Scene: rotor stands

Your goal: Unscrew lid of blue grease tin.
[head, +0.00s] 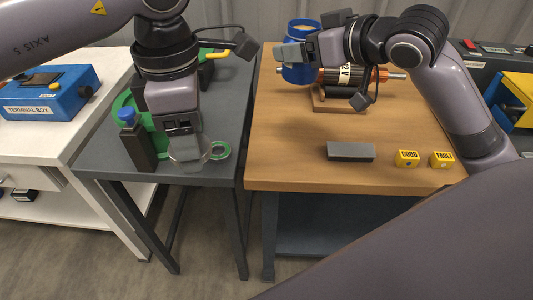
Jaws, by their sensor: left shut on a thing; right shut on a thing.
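The blue grease tin (300,74) is upright over the back left of the wooden table. Its top shows a blue rim around a pale tan inside, with no lid on it. My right gripper (290,52) is shut on the tin's side and hides its middle. My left gripper (186,148) points down over the dark grey table, shut on a pale round disc (178,156) that looks like the lid. The gripper hides much of the disc, and I cannot tell whether it touches the table.
A grey block (350,151) and yellow GOOD (407,158) and FAULT (441,160) blocks lie near the wooden table's front.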

